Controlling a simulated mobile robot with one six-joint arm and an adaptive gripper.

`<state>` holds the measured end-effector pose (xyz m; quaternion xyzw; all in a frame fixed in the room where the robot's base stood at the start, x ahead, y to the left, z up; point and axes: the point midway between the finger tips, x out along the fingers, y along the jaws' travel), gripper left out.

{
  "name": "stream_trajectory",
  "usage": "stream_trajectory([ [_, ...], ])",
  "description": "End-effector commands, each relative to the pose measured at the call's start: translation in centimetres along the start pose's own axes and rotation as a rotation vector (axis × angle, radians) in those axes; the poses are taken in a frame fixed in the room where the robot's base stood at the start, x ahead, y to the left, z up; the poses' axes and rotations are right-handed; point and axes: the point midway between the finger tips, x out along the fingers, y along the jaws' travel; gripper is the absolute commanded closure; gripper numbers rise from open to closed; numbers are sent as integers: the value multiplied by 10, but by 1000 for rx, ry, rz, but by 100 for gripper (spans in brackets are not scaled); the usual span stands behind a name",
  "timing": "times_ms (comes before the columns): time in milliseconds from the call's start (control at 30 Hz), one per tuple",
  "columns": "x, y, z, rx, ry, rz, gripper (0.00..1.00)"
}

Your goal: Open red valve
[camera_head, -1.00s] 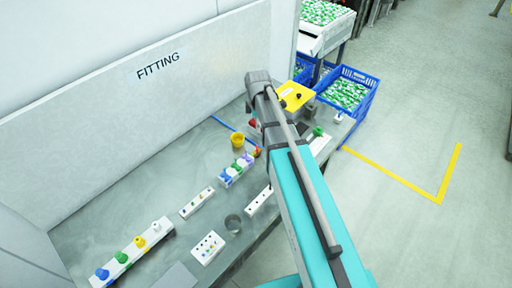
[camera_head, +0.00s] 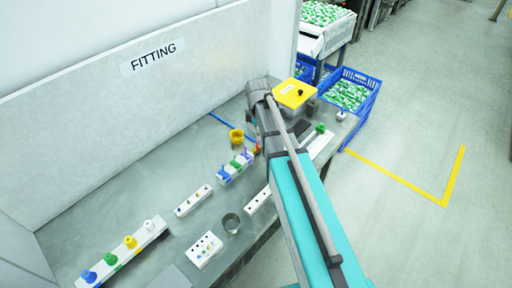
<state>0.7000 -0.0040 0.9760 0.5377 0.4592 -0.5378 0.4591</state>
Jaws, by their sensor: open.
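No red valve can be made out for certain; part of the bench is hidden behind my arm. A small orange-red item (camera_head: 257,147) shows at the left edge of my arm, too small to identify. A green valve-like handle (camera_head: 320,128) is on a white strip (camera_head: 319,145) just right of my arm. My arm reaches over the bench from the lower right, with its dark wrist end near the yellow-lidded box (camera_head: 295,93). My gripper is hidden behind the arm, so its jaws do not show.
A blue crate (camera_head: 350,92) stands behind right. The wall panel (camera_head: 100,110) borders the left.

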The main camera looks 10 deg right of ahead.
Motion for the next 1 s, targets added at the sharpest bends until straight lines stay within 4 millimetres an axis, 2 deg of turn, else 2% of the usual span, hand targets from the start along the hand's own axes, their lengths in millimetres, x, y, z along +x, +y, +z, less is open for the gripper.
stream_trajectory([
  [33,8,0,0,0,0,0,14],
  [600,51,0,0,0,0,0,14],
  [1000,66,0,0,0,0,0,14],
])
